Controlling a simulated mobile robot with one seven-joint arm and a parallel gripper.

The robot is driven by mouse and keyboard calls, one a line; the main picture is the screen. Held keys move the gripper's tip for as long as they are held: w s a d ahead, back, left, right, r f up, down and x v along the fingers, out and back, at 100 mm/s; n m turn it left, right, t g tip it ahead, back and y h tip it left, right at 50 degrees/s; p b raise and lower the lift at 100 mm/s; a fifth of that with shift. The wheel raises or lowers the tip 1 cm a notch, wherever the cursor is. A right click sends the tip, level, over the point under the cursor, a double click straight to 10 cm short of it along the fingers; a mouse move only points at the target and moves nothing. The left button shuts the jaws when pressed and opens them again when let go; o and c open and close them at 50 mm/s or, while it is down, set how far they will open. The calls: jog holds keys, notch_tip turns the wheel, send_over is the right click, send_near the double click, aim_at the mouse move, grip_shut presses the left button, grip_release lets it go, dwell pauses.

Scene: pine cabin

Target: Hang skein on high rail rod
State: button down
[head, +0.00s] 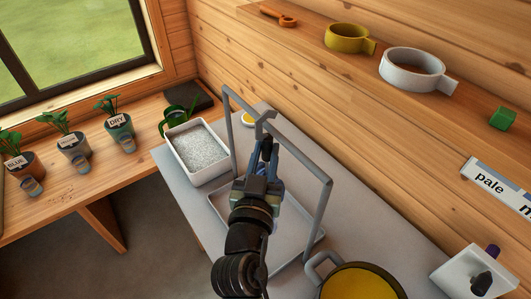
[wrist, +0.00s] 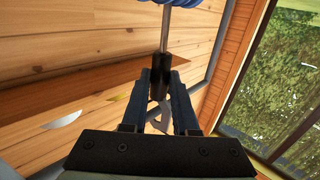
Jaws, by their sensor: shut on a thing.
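My gripper (head: 267,150) is shut on the black handle (wrist: 161,72) of a thin metal rod (wrist: 165,30). A blue skein (wrist: 185,3) is around the far end of the rod, cut off by the top edge of the wrist view. In the head view the skein is mostly hidden behind my gripper. A grey rail frame (head: 319,206) stands over a shallow tray; my gripper is in front of its top bar. A grey hook-shaped piece (head: 266,117) shows at the bar's middle, just beyond my gripper. I cannot tell whether skein and rail touch.
A white bin of grey granules (head: 195,150) is left of the frame. A pot with yellow contents (head: 360,283) and a white holder (head: 474,272) are at the front right. A wall shelf (head: 310,32) holds a yellow cup and a white cup. Labelled plants (head: 72,147) line the left bench.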

jog(key=shift+r, duration=0.35)
jog(key=s+a+b, duration=0.4)
jog(key=a+b, duration=0.1)
jog(key=shift+a, duration=0.35)
dwell(0.4)
